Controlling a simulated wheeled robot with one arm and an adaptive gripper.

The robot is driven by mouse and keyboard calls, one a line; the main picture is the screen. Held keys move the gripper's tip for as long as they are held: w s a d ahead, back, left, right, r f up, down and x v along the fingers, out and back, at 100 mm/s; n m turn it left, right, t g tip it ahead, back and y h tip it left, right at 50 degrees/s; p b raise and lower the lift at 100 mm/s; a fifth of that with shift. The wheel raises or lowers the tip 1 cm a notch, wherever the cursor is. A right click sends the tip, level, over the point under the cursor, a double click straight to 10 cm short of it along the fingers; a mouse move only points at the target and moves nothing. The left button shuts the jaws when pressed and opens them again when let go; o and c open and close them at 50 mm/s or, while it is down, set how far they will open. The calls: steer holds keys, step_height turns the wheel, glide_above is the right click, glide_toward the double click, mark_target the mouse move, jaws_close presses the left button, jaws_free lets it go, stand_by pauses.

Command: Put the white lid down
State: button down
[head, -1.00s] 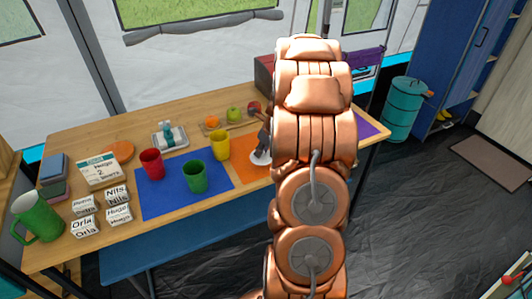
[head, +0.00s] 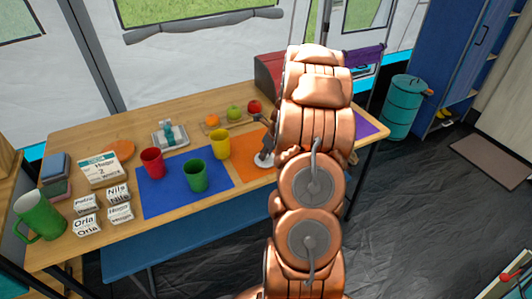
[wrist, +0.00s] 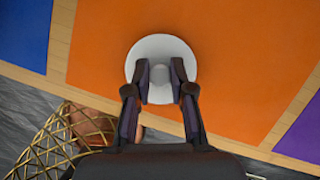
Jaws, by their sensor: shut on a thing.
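The white lid (wrist: 160,50) is round and lies flat over the orange mat (wrist: 240,50) in the wrist view. My gripper (wrist: 160,78) is shut on the lid's knob, one finger on each side. In the head view the lid (head: 264,160) shows as a small white disc just left of my arm, with my gripper (head: 268,145) above it. The orange mat (head: 245,168) is partly hidden by my arm. I cannot tell whether the lid touches the mat.
A yellow cup (head: 220,144), a green cup (head: 196,176) and a red cup (head: 152,163) stand left of the lid. A tray with fruit (head: 234,114) is behind. A gold wire mesh thing (wrist: 55,140) is near the table edge.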

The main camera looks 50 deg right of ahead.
steer(key=c, duration=1)
jaws_free()
steer(key=b+v, duration=0.2)
steer(key=v, duration=1)
steer(key=s+a+r+n+g+y, duration=0.1)
steer(key=s+a+r+n, duration=0.15)
steer(key=a+n, duration=0.75)
steer(key=s+a+r+n+g+y, duration=0.1)
steer(key=s+a+r+n+g, duration=0.35)
steer(key=a, duration=1.05)
steer(key=s+a+n+h, duration=0.1)
steer(key=s+a+n, duration=0.5)
steer(key=s+n, duration=0.3)
steer(key=s+a+n+h, duration=0.1)
steer(key=s+a+n, duration=0.6)
steer(key=n, duration=0.5)
steer(key=shift+s+f+g, duration=0.15)
steer(key=shift+s+g, duration=0.3)
steer(key=shift+s, duration=0.55)
